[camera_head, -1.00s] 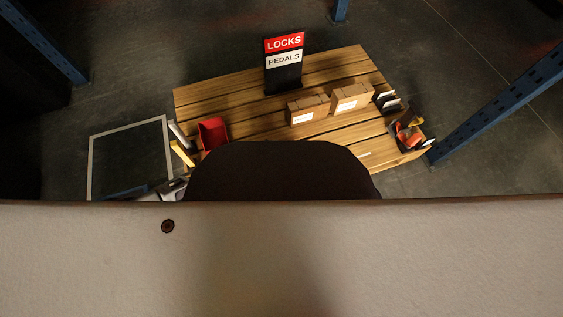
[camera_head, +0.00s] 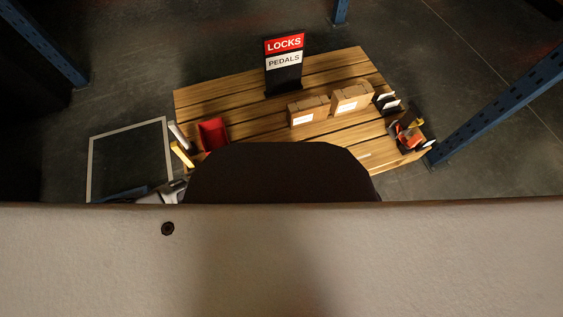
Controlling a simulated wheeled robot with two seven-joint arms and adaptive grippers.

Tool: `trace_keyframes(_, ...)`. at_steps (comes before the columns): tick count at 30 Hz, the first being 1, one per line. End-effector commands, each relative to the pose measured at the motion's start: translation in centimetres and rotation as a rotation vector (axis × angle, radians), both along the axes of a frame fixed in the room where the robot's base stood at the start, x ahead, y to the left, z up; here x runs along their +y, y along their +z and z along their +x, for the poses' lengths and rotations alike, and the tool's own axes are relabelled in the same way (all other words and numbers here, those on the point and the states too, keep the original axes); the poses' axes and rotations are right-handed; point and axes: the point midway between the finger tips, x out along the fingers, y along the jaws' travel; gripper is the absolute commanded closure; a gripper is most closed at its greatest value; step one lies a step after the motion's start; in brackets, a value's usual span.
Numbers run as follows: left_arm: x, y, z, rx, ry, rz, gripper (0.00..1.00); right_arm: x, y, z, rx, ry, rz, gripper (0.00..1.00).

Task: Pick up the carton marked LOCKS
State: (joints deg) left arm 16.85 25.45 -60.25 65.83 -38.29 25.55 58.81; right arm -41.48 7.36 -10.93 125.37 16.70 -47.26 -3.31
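Two brown cartons stand side by side on the wooden table: a left carton (camera_head: 308,110) and a right carton (camera_head: 351,98). Each has a white label on its front, too small to read, so I cannot tell which one is marked LOCKS. Behind them a black sign (camera_head: 283,65) reads LOCKS on red above PEDALS on white. Neither of my grippers can be made out. A grey piece of what looks like my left arm shows at the lower left, partly hidden by my own body.
The slatted table (camera_head: 225,93) has free room left of the cartons. A red bin (camera_head: 213,133) stands at its left end. Orange and dark items (camera_head: 407,135) crowd the right end. A blue post (camera_head: 490,108) rises at the right. A pale-framed panel (camera_head: 128,155) is at the left.

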Motion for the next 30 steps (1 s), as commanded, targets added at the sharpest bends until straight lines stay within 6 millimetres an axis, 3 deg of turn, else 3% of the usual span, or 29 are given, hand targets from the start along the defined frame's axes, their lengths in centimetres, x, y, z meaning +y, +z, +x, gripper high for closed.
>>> trace_keyframes(1,0.14,-0.36,-0.16,0.003,0.001,0.006,0.62,0.00,0.01,0.07,-0.001,0.000,0.000,1.00)
trace_keyframes(10,0.23,-0.61,-0.29,0.005,0.001,0.010,1.00,0.02,0.13,0.31,-0.006,0.000,0.000,1.00)
trace_keyframes(30,0.16,-0.35,-0.44,0.006,0.000,0.012,1.00,-0.05,0.17,-0.06,0.002,-0.001,-0.003,1.00)
